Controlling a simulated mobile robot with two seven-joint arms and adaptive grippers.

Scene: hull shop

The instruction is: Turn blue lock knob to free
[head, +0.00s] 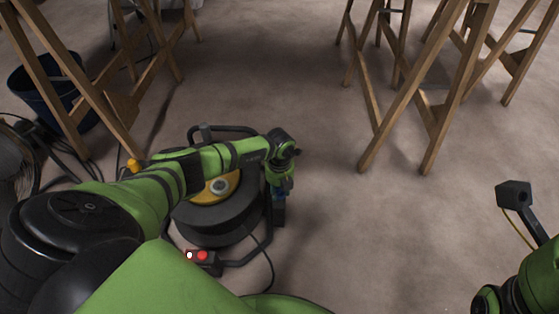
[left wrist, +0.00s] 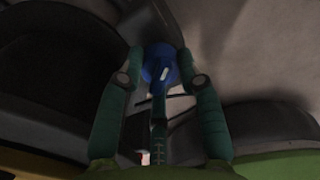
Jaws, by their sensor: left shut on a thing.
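The blue lock knob (left wrist: 158,60) sits between the two fingers of my left gripper (left wrist: 160,66) in the left wrist view. A pale pointer mark shows on its face, slightly tilted. The fingers are shut on its sides. In the head view my left gripper (head: 280,192) points down at the right side of a dark round machine (head: 215,222).
The machine has a yellow top disc (head: 228,180), a tubular frame and a box with a red button (head: 202,255). Wooden trestles (head: 410,90) stand behind, and a dark bucket (head: 48,92) is at the left. The floor right of the machine is clear.

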